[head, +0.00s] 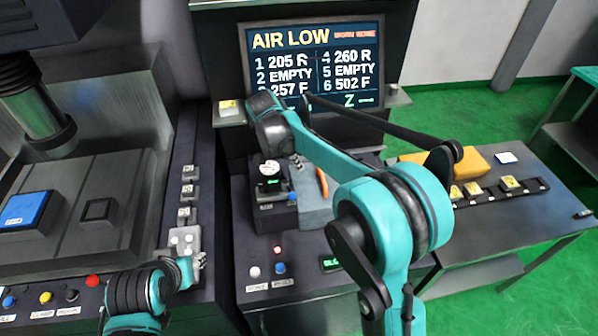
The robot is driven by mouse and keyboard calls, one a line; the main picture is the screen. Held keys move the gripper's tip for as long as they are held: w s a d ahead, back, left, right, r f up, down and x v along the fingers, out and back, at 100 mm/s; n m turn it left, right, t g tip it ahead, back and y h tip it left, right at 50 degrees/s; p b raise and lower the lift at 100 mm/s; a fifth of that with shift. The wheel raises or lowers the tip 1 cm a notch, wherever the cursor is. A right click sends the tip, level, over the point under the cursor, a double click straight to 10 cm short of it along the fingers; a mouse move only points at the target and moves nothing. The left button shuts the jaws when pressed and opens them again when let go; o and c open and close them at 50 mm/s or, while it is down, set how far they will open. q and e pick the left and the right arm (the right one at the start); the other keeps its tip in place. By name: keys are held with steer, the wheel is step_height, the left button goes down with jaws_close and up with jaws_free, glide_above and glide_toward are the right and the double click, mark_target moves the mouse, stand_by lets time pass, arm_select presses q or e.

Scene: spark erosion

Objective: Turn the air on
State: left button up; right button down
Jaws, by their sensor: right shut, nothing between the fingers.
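The dark screen (315,62) at the back reads "AIR LOW" in yellow above a numbered list. Below it stands a small black unit (268,212) with a round white dial (270,167), a green-lit display and a blue knob or button (292,196). An orange handle-like part (322,182) shows beside a grey block, partly behind my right arm. My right gripper (297,163) is shut and empty, close above the black unit; contact cannot be told. My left gripper (198,262) is low at the left, near a pale switch box; its fingers are too small to read.
The machine tank with a blue block (30,210) is at left. At right, a dark table holds a yellow block (478,162) and a black rack (500,190). Green floor lies beyond.

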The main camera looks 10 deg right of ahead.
steer(key=shift+v, duration=1.6)
